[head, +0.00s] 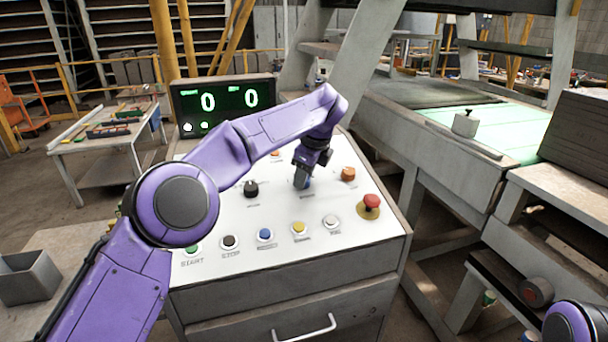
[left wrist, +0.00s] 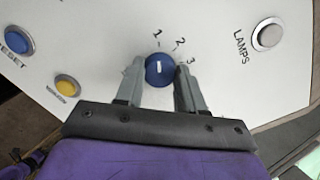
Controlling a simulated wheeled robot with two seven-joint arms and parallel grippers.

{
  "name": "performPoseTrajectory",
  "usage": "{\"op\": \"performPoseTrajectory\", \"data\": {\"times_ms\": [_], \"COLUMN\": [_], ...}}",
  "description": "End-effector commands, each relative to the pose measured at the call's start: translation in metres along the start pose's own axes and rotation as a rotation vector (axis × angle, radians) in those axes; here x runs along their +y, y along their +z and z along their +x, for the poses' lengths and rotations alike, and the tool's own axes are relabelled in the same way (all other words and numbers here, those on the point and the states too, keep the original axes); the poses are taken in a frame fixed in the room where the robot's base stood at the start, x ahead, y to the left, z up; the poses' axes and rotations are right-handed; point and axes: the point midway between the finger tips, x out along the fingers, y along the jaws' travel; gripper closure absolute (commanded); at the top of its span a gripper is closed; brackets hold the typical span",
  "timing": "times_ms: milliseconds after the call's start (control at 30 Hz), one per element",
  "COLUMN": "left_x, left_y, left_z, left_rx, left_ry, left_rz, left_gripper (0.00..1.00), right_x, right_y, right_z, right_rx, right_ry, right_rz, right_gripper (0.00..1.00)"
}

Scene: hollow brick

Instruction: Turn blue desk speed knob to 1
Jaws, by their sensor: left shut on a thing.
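The blue desk speed knob (left wrist: 159,76) is round with a short white mark. The digits 1, 2 and 3 are printed on the panel around it. The mark stands nearly upright in the left wrist view, in line with the 1. My left gripper (left wrist: 160,80) has one finger on each side of the knob and is shut on it. In the head view, my left gripper (head: 302,182) points down at the white panel and hides most of the knob (head: 308,184). My right gripper is out of view.
The white desk panel (head: 220,215) also carries a black knob (head: 251,188), an orange knob (head: 348,174), a red mushroom button (head: 371,202) and a front row of several buttons. A display (head: 222,103) behind reads 0 and 0.

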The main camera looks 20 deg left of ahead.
Motion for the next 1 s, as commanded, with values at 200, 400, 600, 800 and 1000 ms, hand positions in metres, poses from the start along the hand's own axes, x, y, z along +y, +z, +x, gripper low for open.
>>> {"op": "performPoseTrajectory", "data": {"times_ms": [200,400,600,800,1000], "left_x": [0.004,0.002,0.001,0.000,0.001], "left_y": [-0.004,-0.003,-0.002,-0.002,-0.002], "left_z": [0.007,0.005,0.000,-0.039,-0.086], "left_rx": [0.006,0.004,0.003,0.003,0.004], "left_ry": [0.019,0.012,0.007,0.004,0.008], "left_rz": [0.004,0.004,0.002,0.001,0.003], "left_gripper": [0.52,0.36,0.36,0.36,0.36], "right_x": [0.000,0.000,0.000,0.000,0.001], "right_y": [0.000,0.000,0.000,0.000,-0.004], "right_z": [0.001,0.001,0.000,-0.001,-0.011], "right_rx": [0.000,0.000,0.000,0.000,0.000], "right_ry": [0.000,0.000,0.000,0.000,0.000], "right_rz": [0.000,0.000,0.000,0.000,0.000], "right_gripper": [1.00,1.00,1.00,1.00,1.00]}}
